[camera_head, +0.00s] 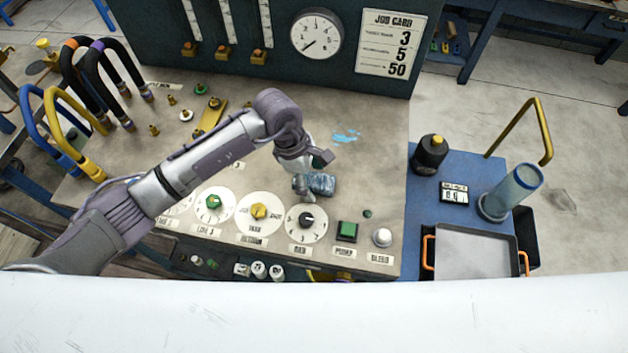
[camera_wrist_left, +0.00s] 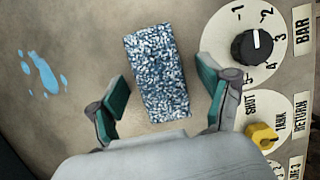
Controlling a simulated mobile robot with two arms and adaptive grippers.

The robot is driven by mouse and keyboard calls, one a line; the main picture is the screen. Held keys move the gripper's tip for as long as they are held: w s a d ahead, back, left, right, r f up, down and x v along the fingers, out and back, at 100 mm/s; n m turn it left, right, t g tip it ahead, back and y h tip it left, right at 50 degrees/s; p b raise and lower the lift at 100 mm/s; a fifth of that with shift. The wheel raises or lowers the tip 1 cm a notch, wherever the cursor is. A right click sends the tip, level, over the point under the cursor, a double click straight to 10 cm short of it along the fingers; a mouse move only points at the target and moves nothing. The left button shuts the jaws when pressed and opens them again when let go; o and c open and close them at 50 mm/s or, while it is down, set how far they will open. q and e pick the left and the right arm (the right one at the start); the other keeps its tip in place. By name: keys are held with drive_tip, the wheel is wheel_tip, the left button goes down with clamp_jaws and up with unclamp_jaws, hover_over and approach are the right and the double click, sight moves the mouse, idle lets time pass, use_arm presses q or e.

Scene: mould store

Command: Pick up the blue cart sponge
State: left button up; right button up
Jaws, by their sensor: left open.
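The blue cart sponge (camera_head: 321,184) is a speckled blue and white block lying on the grey panel top (camera_head: 375,150). In the left wrist view the sponge (camera_wrist_left: 157,75) stands out between the two green-padded fingers of my left gripper (camera_wrist_left: 163,100). The fingers are spread, with a gap to the sponge on both sides. In the head view my left gripper (camera_head: 312,174) is over the sponge and hides part of it. My right gripper does not show.
A black BAR knob (camera_head: 306,219) and a yellow knob (camera_head: 259,211) stand close to the sponge. A green button (camera_head: 347,231) is to the right. A light blue spill (camera_head: 345,136) lies behind. Coloured hoses (camera_head: 75,120) rise at the left. A blue cart (camera_head: 470,180) stands at the right.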

use_arm(q)
drive_tip(key=c, duration=1.2)
drive_tip(key=shift+c, duration=0.2)
